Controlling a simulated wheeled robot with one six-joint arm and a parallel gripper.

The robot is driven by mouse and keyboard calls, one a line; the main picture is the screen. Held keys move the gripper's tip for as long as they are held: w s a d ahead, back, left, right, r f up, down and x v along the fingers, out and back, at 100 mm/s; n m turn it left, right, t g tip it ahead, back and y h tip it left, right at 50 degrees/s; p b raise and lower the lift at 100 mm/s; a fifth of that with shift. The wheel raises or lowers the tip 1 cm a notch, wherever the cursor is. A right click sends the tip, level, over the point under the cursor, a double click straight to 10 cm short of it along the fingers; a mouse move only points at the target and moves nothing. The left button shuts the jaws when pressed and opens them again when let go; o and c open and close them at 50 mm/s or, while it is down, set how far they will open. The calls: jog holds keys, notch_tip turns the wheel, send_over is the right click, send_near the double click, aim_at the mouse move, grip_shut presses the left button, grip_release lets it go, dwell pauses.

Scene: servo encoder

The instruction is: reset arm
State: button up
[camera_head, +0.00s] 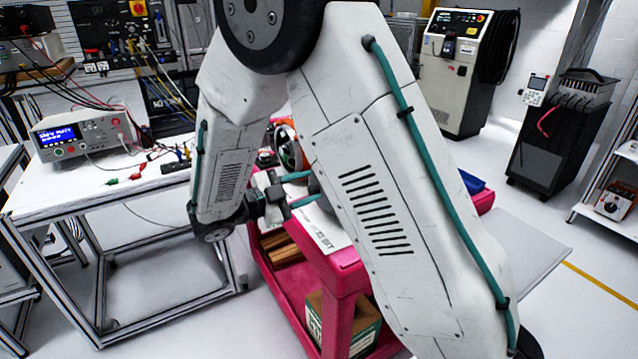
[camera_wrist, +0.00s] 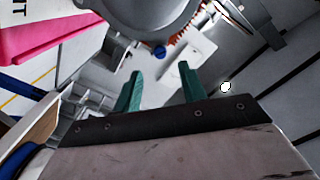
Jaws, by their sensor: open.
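My gripper (camera_head: 306,187) is in front of the pink cart (camera_head: 345,290), partly behind my own arm links, with its teal fingers pointing right over the cart's top. In the wrist view my gripper (camera_wrist: 162,78) has its two teal fingers spread apart. Nothing shows clasped between them. A large grey rounded part (camera_wrist: 150,18) fills the top of the wrist view beyond the fingertips; I cannot tell whether it touches them. My arm hides much of the cart top.
A white bench (camera_head: 110,195) at left holds a power supply (camera_head: 82,135) and loose leads. A round ringed part (camera_head: 287,148) stands on the cart behind my arm. A cardboard box (camera_head: 345,325) sits on the lower shelf. A tall cabinet (camera_head: 462,75) stands behind.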

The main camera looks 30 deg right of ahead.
jog(key=shift+a, duration=0.45)
jog(key=s+f+m+g+y, duration=0.1)
jog(key=s+m+g+y, duration=0.65)
jog(key=m, duration=1.65)
jog(key=s+a+r+m+t+y, duration=0.1)
jog(key=s+r+m+t+y, duration=0.3)
jog(key=s+m, duration=0.5)
jog(key=s+a+r+m+t+y, duration=0.1)
jog(key=s+r+m+t+y, duration=0.4)
jog(key=s+m, duration=0.5)
jog(key=shift+m+y, duration=0.75)
jog(key=shift+m, duration=0.45)
jog(key=shift+s, duration=0.1)
